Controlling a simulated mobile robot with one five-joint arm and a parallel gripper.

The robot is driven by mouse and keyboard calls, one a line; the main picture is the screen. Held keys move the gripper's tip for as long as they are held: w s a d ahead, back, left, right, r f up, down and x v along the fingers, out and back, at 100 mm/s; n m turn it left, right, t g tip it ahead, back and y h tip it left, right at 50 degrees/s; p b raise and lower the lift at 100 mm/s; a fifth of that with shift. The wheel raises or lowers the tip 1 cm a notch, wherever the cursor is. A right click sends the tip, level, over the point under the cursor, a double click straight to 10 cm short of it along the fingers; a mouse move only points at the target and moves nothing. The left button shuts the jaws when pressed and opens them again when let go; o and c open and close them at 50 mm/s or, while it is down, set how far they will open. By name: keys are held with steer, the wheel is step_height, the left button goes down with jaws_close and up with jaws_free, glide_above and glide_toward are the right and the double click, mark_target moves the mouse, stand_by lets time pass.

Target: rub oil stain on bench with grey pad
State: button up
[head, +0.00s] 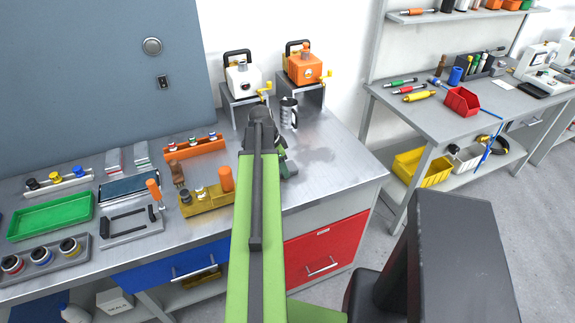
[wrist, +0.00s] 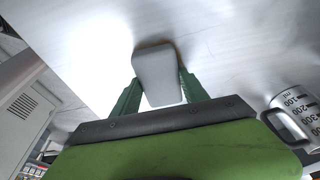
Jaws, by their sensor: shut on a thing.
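The grey pad (wrist: 157,68) sits between the two green fingers of my gripper (wrist: 160,92) in the wrist view. My gripper is shut on it, and a thin brownish edge shows at the pad's far end. In the head view my gripper (head: 285,164) is low over the right part of the steel bench (head: 345,178), and my arm hides the pad. A faint darker patch (head: 320,155) on the bench right of my gripper may be the oil stain or a reflection; I cannot tell. I cannot tell whether the pad touches the bench.
A metal measuring jug (head: 289,113) stands close behind my gripper; it also shows in the wrist view (wrist: 292,112). White (head: 242,80) and orange (head: 305,68) machines stand on risers behind. A yellow fixture (head: 207,199) is left of my arm. The bench's right end is clear.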

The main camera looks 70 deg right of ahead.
mark_target(287, 163)
steer(key=shift+w+a, duration=0.35)
steer(key=shift+w, duration=0.1)
steer(key=shift+w+a, duration=0.1)
steer(key=shift+w+a+f, duration=0.1)
steer(key=shift+w+a, duration=1.15)
steer(key=shift+w, duration=0.15)
steer(key=shift+w+d, duration=0.6)
steer(key=shift+d, duration=0.15)
steer(key=shift+s+d+r, duration=0.1)
steer(key=shift+s+d, duration=0.55)
steer(key=shift+s, duration=0.2)
steer(key=shift+s+d+r, duration=0.1)
steer(key=shift+s+d, duration=0.5)
steer(key=shift+s, duration=0.2)
steer(key=shift+s+d+f, duration=0.15)
steer(key=shift+s+d, duration=1.05)
steer(key=shift+s, duration=0.25)
steer(key=shift+s+d, duration=0.7)
steer(key=shift+s, duration=0.15)
steer(key=shift+s+d, duration=0.65)
steer(key=shift+s, duration=0.2)
